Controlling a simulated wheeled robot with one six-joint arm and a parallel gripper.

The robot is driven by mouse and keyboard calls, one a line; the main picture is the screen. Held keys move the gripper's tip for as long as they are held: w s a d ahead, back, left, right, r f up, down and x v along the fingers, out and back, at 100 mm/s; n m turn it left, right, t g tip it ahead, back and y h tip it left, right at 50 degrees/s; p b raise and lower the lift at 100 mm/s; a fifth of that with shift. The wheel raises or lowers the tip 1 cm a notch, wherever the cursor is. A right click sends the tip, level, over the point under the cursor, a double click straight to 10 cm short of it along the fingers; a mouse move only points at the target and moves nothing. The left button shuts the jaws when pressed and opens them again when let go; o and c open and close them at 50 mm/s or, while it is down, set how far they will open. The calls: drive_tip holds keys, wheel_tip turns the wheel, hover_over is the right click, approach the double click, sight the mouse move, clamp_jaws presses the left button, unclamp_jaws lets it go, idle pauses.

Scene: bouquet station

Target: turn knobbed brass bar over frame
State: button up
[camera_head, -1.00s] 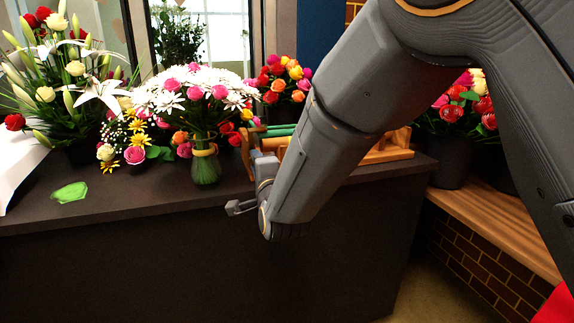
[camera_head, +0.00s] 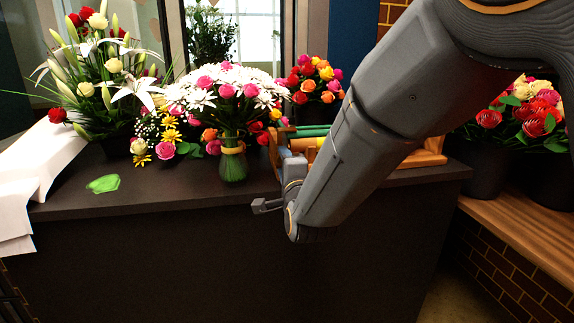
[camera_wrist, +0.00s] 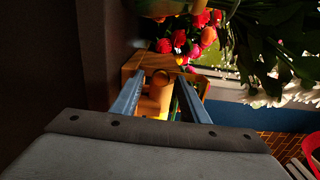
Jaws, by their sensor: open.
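A wooden frame (camera_head: 428,158) stands on the right part of the dark counter, largely hidden behind my arm. Green rods (camera_head: 306,132) lie across it, with a small yellow, brass-like piece (camera_head: 319,143) just below them; I cannot tell whether a knob is on it. My gripper (camera_head: 262,206) is in front of the counter edge, left of and below the frame. In the wrist view my gripper (camera_wrist: 170,85) is open and empty. The frame's wooden end (camera_wrist: 140,62) shows beyond and between the fingers, with a rounded orange-brown part (camera_wrist: 160,80) there.
A vase bouquet (camera_head: 232,165) stands close left of the frame. Other flowers (camera_head: 313,85) stand behind it. A green scrap (camera_head: 103,184) and white paper (camera_head: 45,165) lie at left. A wooden bench (camera_head: 520,225) with red flowers is at right. The counter's front left is clear.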

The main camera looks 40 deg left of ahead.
drive_tip(key=v, duration=0.7)
drive_tip(key=shift+s+d+b, duration=0.3)
drive_tip(key=w+d+f+n+h+p, duration=0.1)
drive_tip(key=w+d+f+h, duration=0.15)
drive_tip(key=w+d, duration=0.45)
drive_tip(key=w+d+f+n+h+p, duration=0.15)
drive_tip(key=w+d+h, duration=0.25)
drive_tip(key=d, duration=0.6)
drive_tip(key=w+d+f+n+g+h+p, duration=0.1)
drive_tip(key=d+f+g+h+p, duration=0.2)
drive_tip(key=d, duration=1.4)
drive_tip(key=s+d+n+g+h+p, duration=0.1)
drive_tip(key=s+d+h, duration=0.15)
drive_tip(key=d, duration=0.55)
drive_tip(key=s+d+n+g+h+p, duration=0.1)
drive_tip(key=s+d+g, duration=0.15)
drive_tip(key=d, duration=0.55)
drive_tip(key=s+d+n+g+h+p, duration=0.1)
drive_tip(key=s+d+g, duration=0.3)
drive_tip(key=s+d, duration=0.9)
drive_tip(key=shift+s+r+h+p, duration=0.45)
drive_tip(key=shift+s+p, duration=0.1)
drive_tip(key=shift+s, duration=0.2)
